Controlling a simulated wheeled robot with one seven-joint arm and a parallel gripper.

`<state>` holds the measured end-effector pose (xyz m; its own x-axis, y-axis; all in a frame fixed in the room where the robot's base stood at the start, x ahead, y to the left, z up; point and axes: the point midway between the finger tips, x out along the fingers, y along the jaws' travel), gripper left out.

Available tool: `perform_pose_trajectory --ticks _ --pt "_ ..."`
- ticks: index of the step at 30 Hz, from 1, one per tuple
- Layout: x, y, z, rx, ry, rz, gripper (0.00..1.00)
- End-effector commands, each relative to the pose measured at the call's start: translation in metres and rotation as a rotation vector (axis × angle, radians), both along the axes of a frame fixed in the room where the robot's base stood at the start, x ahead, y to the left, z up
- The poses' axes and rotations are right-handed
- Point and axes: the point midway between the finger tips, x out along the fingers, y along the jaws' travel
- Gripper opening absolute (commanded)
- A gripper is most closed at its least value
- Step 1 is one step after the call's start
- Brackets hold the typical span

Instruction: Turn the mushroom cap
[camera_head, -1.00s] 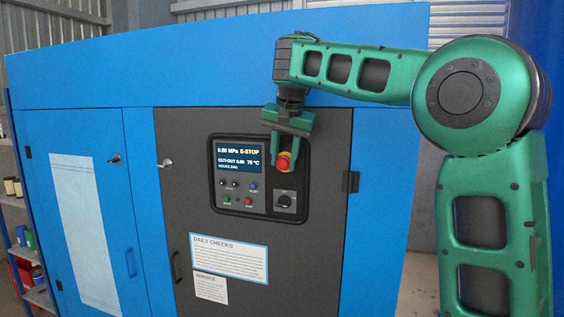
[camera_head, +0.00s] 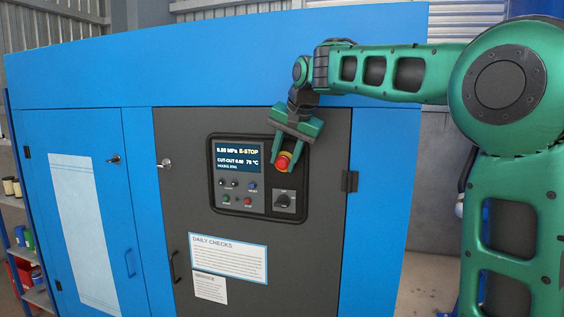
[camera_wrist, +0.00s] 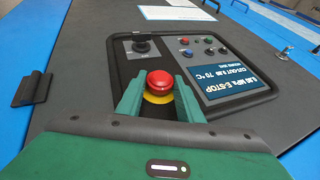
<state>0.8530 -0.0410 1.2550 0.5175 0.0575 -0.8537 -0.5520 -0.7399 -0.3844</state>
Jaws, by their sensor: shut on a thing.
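The red mushroom cap (camera_head: 283,161) sits on its yellow surround at the upper right of the control panel (camera_head: 258,204). In the wrist view the cap (camera_wrist: 160,83) stands between the two green fingers, with part of the yellow plate (camera_wrist: 158,98) below it. My gripper (camera_head: 284,158) is shut on the cap, one finger on each side, and is tilted in the head view. The display (camera_head: 240,163) reads E-STOP. The cap's sides are partly hidden by the fingers.
A black rotary knob (camera_head: 284,200) is just below the cap. Several small buttons (camera_head: 248,202) lie to its left. The panel is on a dark grey door (camera_head: 180,135) of a blue cabinet, with a black hinge (camera_head: 350,181) to the right.

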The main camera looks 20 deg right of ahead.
Motion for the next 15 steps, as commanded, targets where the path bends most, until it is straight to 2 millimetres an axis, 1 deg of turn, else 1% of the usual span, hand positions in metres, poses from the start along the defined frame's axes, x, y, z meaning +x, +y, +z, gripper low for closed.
perform_pose_trajectory --ticks 15 --pt "-0.0018 -0.0001 -0.0014 0.129 -0.098 0.008 0.11"
